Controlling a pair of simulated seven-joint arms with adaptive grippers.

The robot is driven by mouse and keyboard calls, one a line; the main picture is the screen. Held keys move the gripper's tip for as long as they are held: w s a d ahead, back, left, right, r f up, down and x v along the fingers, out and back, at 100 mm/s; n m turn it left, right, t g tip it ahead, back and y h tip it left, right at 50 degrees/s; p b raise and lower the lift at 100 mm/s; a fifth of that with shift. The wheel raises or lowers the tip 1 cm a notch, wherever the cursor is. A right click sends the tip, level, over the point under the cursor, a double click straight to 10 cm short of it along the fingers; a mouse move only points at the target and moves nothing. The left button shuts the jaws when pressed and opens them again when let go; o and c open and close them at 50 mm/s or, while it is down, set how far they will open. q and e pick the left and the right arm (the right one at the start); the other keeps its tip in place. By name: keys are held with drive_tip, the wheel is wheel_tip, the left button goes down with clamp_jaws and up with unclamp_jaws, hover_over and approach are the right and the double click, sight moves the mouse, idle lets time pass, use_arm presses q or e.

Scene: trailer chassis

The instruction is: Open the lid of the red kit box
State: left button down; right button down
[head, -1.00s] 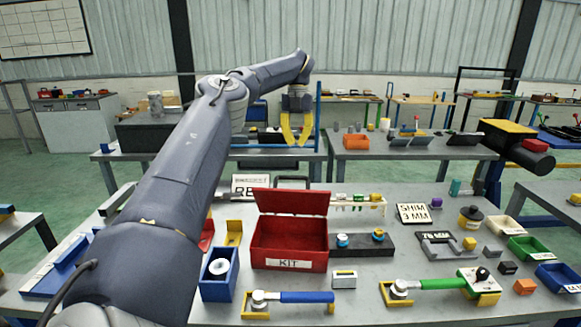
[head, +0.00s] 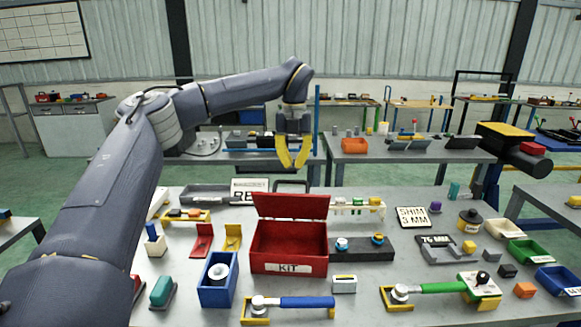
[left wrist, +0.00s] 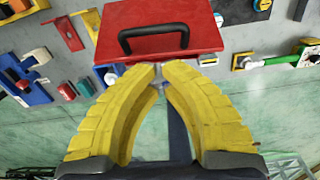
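The red kit box (head: 288,262) with a white KIT label stands mid-table in the head view. Its lid (head: 291,206) is raised and leans back at the rear, so the inside shows. A black handle (head: 291,185) shows just behind the lid's top edge. In the left wrist view, the lid's red outer face (left wrist: 205,22) with its black handle (left wrist: 154,38) lies past the fingertips. My left gripper (head: 295,166) is above and behind the lid, apart from it. Its yellow fingers (left wrist: 158,72) come together at the tips with nothing between them. My right gripper is out of view.
A blue bin (head: 218,292) stands left of the box and a dark block with knobs (head: 362,248) stands right. Blue-handled (head: 305,303) and green-handled (head: 440,287) tools lie in front. A rack (head: 345,210) stands right of the lid. Space above the box is clear.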

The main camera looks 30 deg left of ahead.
sight(292, 199)
use_arm(q)
wheel_tip(292, 199, down, 8)
drive_tip(key=shift+f, duration=0.1)
idle(0.4)
drive_tip(key=shift+a, duration=0.1)
